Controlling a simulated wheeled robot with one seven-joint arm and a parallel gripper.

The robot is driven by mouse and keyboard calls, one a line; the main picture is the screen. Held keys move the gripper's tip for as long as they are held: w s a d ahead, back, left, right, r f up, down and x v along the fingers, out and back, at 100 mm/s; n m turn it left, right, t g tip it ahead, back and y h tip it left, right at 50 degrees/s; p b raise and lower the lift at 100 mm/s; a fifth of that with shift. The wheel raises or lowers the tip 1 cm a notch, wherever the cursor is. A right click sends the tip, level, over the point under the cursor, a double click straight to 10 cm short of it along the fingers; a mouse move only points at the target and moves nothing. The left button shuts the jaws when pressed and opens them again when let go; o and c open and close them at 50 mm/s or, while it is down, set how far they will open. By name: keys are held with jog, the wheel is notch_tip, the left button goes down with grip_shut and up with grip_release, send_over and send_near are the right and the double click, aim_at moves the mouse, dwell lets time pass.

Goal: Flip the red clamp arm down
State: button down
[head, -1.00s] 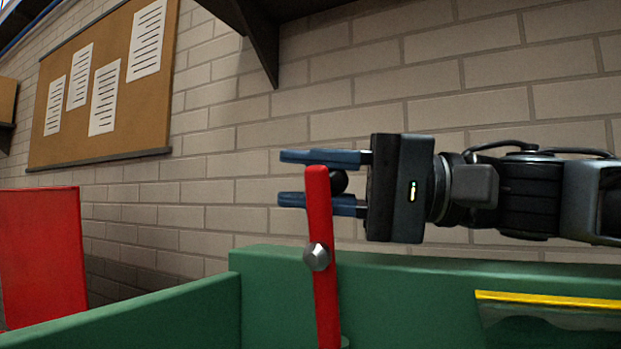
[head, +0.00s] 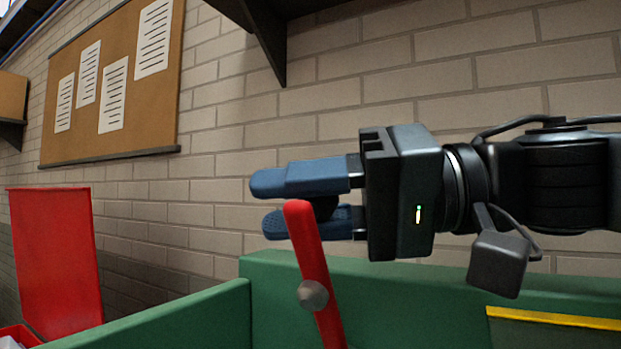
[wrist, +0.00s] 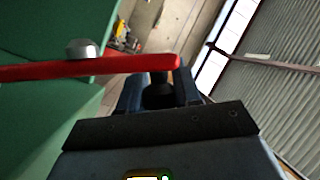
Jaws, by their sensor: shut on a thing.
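The red clamp arm (head: 313,262) rises from the green chassis (head: 262,285) in the head view, its top leaning left. A grey bolt head (head: 312,295) sits on it lower down. A black knob (head: 326,206) sticks out behind the arm's top end, partly hidden. My gripper (head: 270,204) has its blue fingers above and below this knob and is shut on it. In the wrist view the red arm (wrist: 120,66) crosses in front of my fingers, with the bolt (wrist: 82,48) at left and the knob (wrist: 158,90) between the fingers. The arm's lower end is out of view.
A yellow-edged green panel (head: 555,318) is at the lower right. A red panel (head: 55,262) stands at the left. A brick wall (head: 430,85) with a cork board (head: 150,110) is behind, and a dark shelf bracket (head: 262,40) hangs above.

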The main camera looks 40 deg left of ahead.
jog(key=s, duration=0.1)
jog(key=n, duration=0.1)
jog(key=s+f+t, duration=0.1)
jog(key=shift+s+d+n+p, duration=0.3)
jog(key=shift+s+d+n, duration=0.05)
jog(key=shift+n, duration=0.05)
jog(key=shift+s+d+f, duration=0.2)
jog(key=shift+s+f, duration=0.55)
jog(key=shift+s, duration=0.15)
jog(key=c, duration=0.8)
grip_release()
jog(key=v, duration=0.7)
jog(key=shift+w+d+r+b, duration=0.2)
jog(key=shift+w+d+b, duration=0.1)
jog(key=shift+b, duration=0.1)
